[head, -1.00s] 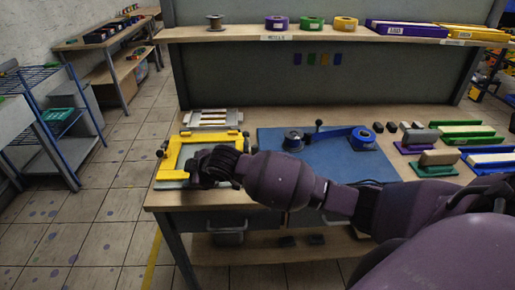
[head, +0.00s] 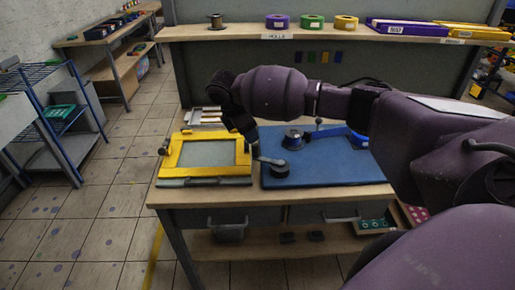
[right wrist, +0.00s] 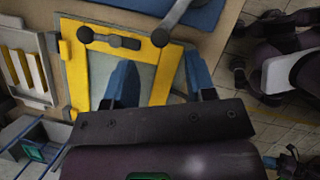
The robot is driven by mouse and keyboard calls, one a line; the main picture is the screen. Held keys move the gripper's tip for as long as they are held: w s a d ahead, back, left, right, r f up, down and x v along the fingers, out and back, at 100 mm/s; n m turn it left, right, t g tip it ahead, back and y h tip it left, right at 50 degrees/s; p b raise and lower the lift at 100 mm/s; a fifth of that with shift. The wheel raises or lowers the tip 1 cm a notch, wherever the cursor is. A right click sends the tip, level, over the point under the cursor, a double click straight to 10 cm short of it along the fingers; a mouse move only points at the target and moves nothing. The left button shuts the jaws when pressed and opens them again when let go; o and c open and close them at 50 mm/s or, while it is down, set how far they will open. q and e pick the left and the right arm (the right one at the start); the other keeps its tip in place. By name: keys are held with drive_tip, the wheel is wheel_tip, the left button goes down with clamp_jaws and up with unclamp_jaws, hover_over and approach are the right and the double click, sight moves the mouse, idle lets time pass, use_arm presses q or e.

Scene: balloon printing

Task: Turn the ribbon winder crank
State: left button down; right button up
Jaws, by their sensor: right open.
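The ribbon winder stands on a blue board (head: 330,172) at the middle of the workbench. Its grey crank arm (head: 268,161) reaches left from a dark round hub (head: 281,171) toward the yellow frame. In the right wrist view the crank arm (right wrist: 179,14) ends in a dark round knob (right wrist: 160,38). My right gripper (head: 248,134) points down above the gap between frame and board, close to the crank's end. In the right wrist view its blue fingers (right wrist: 157,62) are apart and empty, with the knob just beyond and between the tips. My left gripper is out of view.
A yellow frame (head: 166,162) lies left of the board, very near the crank. A dark spool (head: 293,138) and blue ribbon roll (head: 359,137) stand behind on the board. A shelf (head: 255,33) with coloured rolls runs above. My right arm crosses over the bench's right side.

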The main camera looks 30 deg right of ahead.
sight(255, 144)
drive_tip(key=x, duration=0.8)
drive_tip(key=shift+f, duration=0.25)
clamp_jaws()
